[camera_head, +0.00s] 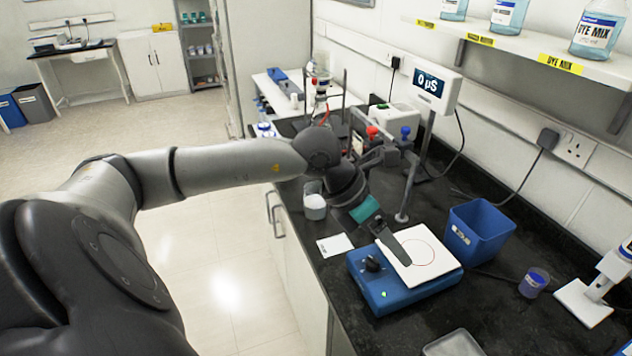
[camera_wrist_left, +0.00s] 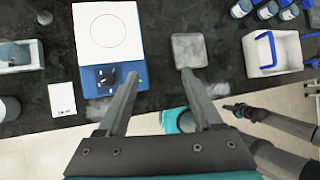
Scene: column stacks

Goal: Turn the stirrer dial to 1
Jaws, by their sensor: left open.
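The stirrer is a blue unit (camera_head: 400,291) with a white top plate (camera_head: 428,262) marked with a red circle; the plate also shows in the left wrist view (camera_wrist_left: 108,24). Its black dial (camera_head: 371,264) is on the blue front part, seen from above in the left wrist view (camera_wrist_left: 106,77). My left gripper (camera_wrist_left: 160,74) is open and empty. In that view its left finger is just right of the dial, apart from it in the picture; the head view shows a finger over the plate. What seems to be my right arm's end (camera_wrist_left: 235,108) is small and unclear.
A blue bin (camera_head: 480,237) stands behind the stirrer. A white card (camera_head: 334,245), a white-filled beaker (camera_head: 315,206) and a grey tray (camera_head: 454,344) lie around it. A clamp stand and the display (camera_head: 436,88) on a pole are farther back. Dark counter between these is bare.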

